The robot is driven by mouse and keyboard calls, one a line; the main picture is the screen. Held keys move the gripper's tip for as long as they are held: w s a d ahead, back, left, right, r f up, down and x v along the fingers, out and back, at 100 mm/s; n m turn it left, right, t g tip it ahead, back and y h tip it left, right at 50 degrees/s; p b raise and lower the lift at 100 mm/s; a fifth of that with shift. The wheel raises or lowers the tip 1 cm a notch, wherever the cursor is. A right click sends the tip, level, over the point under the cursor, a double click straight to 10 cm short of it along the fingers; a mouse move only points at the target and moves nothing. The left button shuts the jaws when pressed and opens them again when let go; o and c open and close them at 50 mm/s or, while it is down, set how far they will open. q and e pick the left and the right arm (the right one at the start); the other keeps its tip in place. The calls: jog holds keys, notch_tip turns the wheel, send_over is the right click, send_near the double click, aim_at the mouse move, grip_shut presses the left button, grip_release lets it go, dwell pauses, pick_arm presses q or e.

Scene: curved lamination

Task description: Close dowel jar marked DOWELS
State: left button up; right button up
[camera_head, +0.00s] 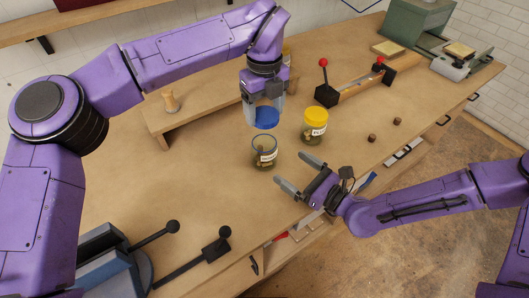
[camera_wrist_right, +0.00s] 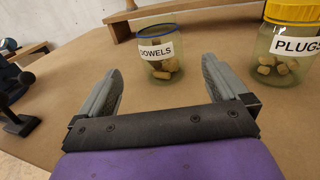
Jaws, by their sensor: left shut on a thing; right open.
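The dowel jar marked DOWELS (camera_head: 264,155) stands upright and open on the bench, with a blue rim and wooden dowels inside. It also shows in the right wrist view (camera_wrist_right: 161,54). My left gripper (camera_head: 264,112) is shut on the blue lid (camera_head: 265,118) and holds it above the jar, apart from the rim. My right gripper (camera_head: 290,190) is open and empty, in front of the jar and low over the bench edge. In the right wrist view its two fingers (camera_wrist_right: 162,85) point toward the jar, which is beyond the fingertips.
A PLUGS jar with a yellow lid (camera_head: 314,124) stands right of the dowel jar. Two small brown pieces (camera_head: 385,129) lie further right. A raised wooden shelf (camera_head: 205,103) with a wooden peg (camera_head: 170,101) is behind. A red-knobbed clamp (camera_head: 326,93) stands back right.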

jog(key=x, duration=1.2)
jog(key=shift+d, duration=0.1)
pick_arm(q)
jog(key=shift+f, duration=0.1)
pick_arm(e)
jog(key=c, duration=1.4)
pick_arm(q)
send_over(264, 132)
jog(key=s, duration=0.3)
jog(key=shift+w+f, duration=0.15)
jog(key=shift+f, duration=2.3)
jog(key=shift+f, duration=0.85)
jog(key=shift+f, duration=0.6)
